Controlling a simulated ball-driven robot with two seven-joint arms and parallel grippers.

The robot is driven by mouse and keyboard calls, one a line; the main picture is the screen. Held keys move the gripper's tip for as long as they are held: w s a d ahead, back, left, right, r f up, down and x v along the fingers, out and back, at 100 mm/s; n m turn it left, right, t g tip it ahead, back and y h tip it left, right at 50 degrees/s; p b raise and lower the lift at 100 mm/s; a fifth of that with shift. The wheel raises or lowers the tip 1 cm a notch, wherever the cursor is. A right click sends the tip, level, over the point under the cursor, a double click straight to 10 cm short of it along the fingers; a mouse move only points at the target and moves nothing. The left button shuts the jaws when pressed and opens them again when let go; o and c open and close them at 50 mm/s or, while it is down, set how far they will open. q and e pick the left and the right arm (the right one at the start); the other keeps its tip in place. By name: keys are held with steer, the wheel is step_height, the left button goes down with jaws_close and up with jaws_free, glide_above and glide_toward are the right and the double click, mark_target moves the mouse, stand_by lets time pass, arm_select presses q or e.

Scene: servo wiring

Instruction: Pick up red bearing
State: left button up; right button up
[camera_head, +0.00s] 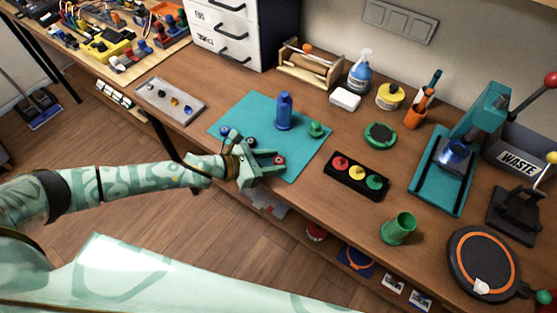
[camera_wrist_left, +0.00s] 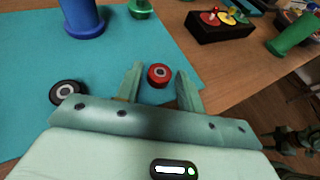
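The red bearing (camera_head: 279,160) lies on the teal mat (camera_head: 262,105) near its front right edge. It also shows in the left wrist view (camera_wrist_left: 159,74) as a red ring with a grey centre. My left gripper (camera_head: 280,160) is low over the mat, with its fingers open on either side of the red bearing. In the left wrist view the left gripper (camera_wrist_left: 160,84) shows gaps between the bearing and both fingers.
A black bearing (camera_wrist_left: 67,93) lies left of my left gripper. A blue bottle-shaped part (camera_head: 284,110) and a green part (camera_head: 315,129) stand on the mat. A black holder (camera_head: 340,182) with red, yellow and green pieces is to the right, near a green cup (camera_head: 398,229).

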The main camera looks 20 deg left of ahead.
arm_select(q)
steer(key=c, duration=0.6)
steer(key=shift+c, duration=0.2)
